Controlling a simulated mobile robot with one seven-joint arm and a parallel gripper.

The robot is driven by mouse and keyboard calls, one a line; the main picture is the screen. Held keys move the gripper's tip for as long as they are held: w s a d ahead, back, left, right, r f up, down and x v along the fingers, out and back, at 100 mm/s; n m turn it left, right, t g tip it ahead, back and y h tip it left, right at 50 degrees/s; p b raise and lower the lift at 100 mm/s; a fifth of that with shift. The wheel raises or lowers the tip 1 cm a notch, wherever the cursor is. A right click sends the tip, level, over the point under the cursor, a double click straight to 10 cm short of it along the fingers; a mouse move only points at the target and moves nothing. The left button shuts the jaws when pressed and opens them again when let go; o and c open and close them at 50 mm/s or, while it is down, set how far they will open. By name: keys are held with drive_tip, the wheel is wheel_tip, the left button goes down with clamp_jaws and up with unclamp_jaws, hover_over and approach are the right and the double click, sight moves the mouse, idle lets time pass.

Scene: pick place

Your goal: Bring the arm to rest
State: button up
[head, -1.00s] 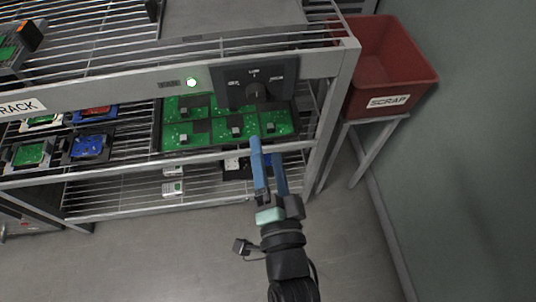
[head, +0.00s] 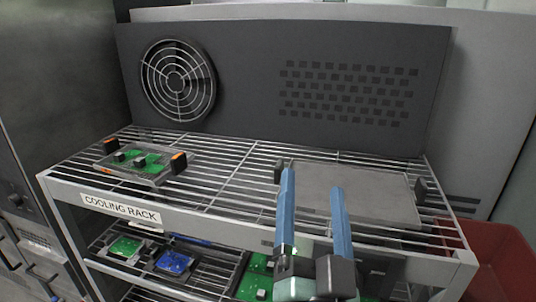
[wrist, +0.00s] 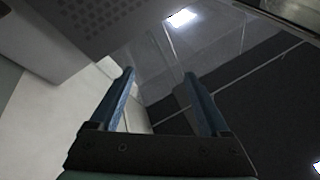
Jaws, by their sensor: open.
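My gripper (head: 313,200) has two long blue fingers. In the head view it stands at the front edge of the cooling rack (head: 228,216), with its fingers pointing up in front of the top shelf. The fingers are apart with nothing between them. In the wrist view my gripper (wrist: 158,88) also shows open and empty, with a dark panel, a bright light and pale surfaces beyond it.
A green circuit board in a holder (head: 142,162) sits on the top shelf at left, a flat grey plate (head: 350,193) at right. A dark panel with a fan (head: 178,80) stands behind. Boards, one blue (head: 175,262), lie on the lower shelf. A red bin (head: 505,262) is at right.

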drive_tip(key=s+a+r+n+t+y, duration=0.1)
drive_tip(key=s+a+r+n+t, duration=0.15)
drive_tip(key=r, duration=0.55)
drive_tip(key=s+a+r+n+t, duration=0.1)
drive_tip(key=s+r+n, duration=0.15)
drive_tip(key=r, duration=0.65)
drive_tip(key=s+a+r+n+t+y, duration=0.15)
drive_tip(key=s+r, duration=0.25)
drive_tip(key=r, duration=0.4)
wheel_tip(320, 180, up, 18)
drive_tip(key=p, duration=1.9)
drive_tip(key=shift+w+a, duration=0.45)
